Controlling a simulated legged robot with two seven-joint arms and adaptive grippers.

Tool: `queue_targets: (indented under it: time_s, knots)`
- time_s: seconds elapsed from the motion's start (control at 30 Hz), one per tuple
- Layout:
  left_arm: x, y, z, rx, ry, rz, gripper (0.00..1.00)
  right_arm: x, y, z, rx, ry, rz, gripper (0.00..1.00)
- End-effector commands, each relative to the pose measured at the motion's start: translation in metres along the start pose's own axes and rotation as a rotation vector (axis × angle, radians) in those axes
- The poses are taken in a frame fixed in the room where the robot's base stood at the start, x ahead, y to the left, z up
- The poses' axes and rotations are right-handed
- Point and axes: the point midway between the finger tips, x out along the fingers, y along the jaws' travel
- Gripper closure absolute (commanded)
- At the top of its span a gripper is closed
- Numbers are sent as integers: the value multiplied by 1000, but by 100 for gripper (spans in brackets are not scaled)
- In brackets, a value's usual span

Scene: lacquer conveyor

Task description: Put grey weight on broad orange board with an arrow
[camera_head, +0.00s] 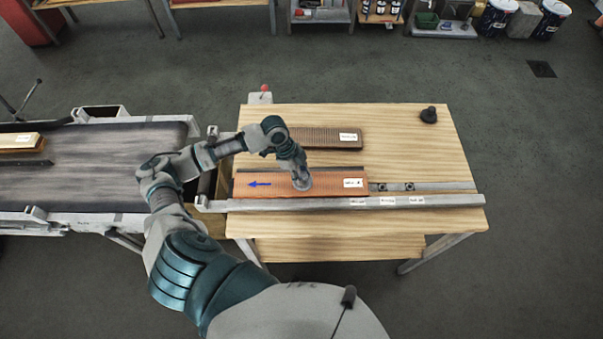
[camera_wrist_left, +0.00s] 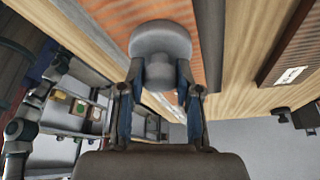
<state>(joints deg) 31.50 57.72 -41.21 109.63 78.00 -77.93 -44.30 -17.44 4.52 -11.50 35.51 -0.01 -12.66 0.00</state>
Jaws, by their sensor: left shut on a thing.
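The broad orange board (camera_head: 325,184) with a blue arrow (camera_head: 259,184) lies on the wooden table, just behind the grey rail. The grey weight (camera_head: 302,185) is at the middle-right part of the board, below my left gripper (camera_head: 298,172). In the left wrist view my left gripper (camera_wrist_left: 157,88) is shut on the knob of the grey weight (camera_wrist_left: 160,38), a round disc. The orange board (camera_wrist_left: 195,12) shows behind the disc. I cannot tell whether the disc touches the board. My right gripper is in neither view.
A brown board (camera_head: 318,138) lies further back on the table (camera_head: 390,150). A small black weight (camera_head: 429,115) stands at the back right corner. The grey rail (camera_head: 440,201) runs along the front. A dark conveyor (camera_head: 90,165) adjoins the table at left.

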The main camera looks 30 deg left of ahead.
Motion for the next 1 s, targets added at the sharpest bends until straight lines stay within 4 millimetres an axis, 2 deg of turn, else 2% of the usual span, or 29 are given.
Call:
queue_targets:
  time_s: [0.17,0.2,0.27,0.57,0.67,0.77,1.0]
  knots:
    - [0,0,2,-1,2,0,100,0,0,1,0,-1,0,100]
    - [0,0,2,-1,1,1,57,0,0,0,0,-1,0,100]
    - [0,0,2,-1,1,1,42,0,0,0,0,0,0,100]
    - [-1,0,1,-1,0,1,42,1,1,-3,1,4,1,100]
    - [-7,-1,1,-1,0,-1,42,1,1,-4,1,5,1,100]
    - [-22,-1,1,0,-1,-3,42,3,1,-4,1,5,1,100]
    - [-76,-1,2,0,-1,-4,42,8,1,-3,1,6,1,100]
